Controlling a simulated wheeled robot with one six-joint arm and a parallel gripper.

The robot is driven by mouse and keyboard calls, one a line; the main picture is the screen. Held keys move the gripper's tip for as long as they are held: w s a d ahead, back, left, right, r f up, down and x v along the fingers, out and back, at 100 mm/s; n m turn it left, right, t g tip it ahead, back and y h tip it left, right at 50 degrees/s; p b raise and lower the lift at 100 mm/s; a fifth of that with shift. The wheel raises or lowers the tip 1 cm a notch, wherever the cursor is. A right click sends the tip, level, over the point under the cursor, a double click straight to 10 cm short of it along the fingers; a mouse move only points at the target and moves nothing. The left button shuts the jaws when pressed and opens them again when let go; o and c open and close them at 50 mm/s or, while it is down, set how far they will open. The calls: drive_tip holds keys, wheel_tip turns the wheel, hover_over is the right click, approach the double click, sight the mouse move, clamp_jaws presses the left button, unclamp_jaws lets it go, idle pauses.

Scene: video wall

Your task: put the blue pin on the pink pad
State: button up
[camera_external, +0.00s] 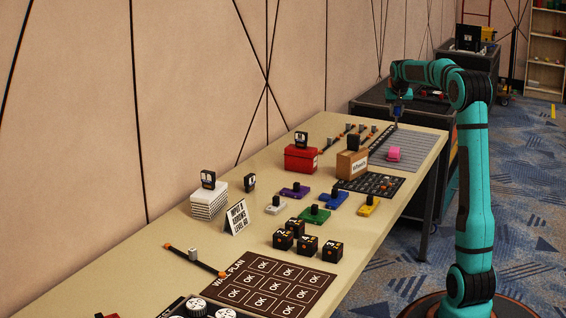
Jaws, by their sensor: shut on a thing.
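My gripper (397,106) is at the far end of the table, pointing down above the grey ribbed mat. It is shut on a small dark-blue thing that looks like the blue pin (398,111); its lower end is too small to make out. The held thing is apart from the pink pad.
A brown "Wheels" box (352,165) and a red box (300,160) stand left of the mat. A dark tray (370,184) lies in front of it. Coloured blocks with black knobs, including a blue one (331,200), and black cubes (307,245) stand nearer.

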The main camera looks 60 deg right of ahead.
drive_tip(key=shift+f, duration=3.95)
drive_tip(key=o, duration=1)
drive_tip(key=shift+f, duration=0.1)
drive_tip(key=v, duration=1.2)
